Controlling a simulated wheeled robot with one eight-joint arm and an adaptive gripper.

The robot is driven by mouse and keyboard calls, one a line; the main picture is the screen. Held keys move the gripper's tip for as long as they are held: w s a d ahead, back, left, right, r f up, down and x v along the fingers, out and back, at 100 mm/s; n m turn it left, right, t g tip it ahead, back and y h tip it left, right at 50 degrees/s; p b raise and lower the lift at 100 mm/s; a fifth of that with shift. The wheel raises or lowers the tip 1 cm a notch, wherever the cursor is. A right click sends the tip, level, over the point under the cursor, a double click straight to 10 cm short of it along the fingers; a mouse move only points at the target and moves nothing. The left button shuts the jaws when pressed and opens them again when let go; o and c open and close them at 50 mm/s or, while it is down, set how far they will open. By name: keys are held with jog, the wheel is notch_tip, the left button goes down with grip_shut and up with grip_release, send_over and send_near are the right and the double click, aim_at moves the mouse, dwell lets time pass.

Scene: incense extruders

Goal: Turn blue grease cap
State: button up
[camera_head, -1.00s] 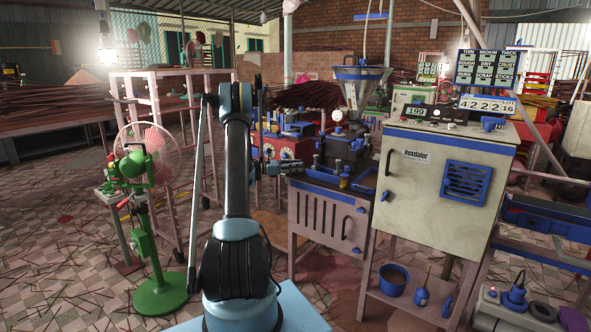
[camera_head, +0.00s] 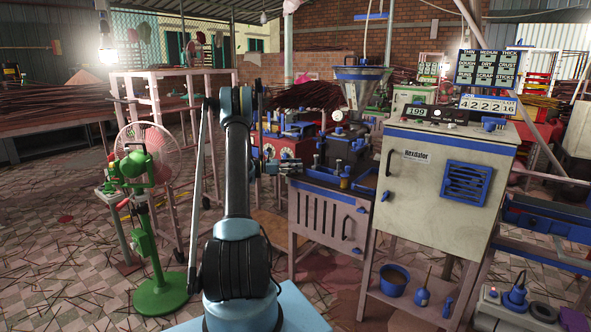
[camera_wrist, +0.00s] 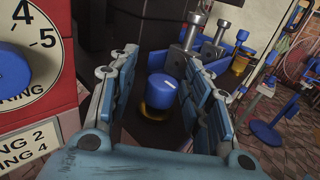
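The blue grease cap (camera_wrist: 172,91) is a rounded blue knob with a pale mark on top, above a yellow-brown base, in the middle of the wrist view. My gripper (camera_wrist: 164,72) is open, with one finger to the left of the cap and one to the right. Gaps show between the cap and both fingers. In the head view my gripper (camera_head: 289,168) reaches right, beside the blue-and-dark machine (camera_head: 344,150). I cannot make out this cap there.
A red dial panel (camera_wrist: 28,65) stands close on the left in the wrist view. Metal bolts (camera_wrist: 197,32) rise just beyond the cap, and another blue cap with a yellow base (camera_wrist: 240,62) is farther right. A cabinet (camera_head: 440,185) stands right of the machine.

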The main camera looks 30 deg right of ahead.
jog(key=v, duration=1.2)
jog(key=shift+f, duration=0.1)
dwell(0.4)
jog(key=s+a+r+m+t+y, duration=0.2)
jog(key=s+a+r+t+y, duration=0.15)
jog(key=s+a+r, duration=0.55)
jog(key=s+a+r+m+t+y, duration=0.3)
jog(key=s+a+r, duration=0.1)
jog(key=s+a, duration=0.55)
jog(key=s+a+f+m+t+y, duration=0.1)
jog(key=s+a+f+m+y, duration=0.2)
jog(key=s+a, duration=0.8)
jog(key=s+a+f+m+t+y, duration=0.2)
jog(key=s+a+f+m+y, duration=0.2)
jog(key=s+a+f, duration=0.6)
jog(key=s+a+y, duration=0.2)
jog(key=s, duration=0.6)
jog(key=shift+f+m+y, duration=0.15)
jog(key=shift+m+y, duration=0.15)
jog(key=shift+y, duration=0.05)
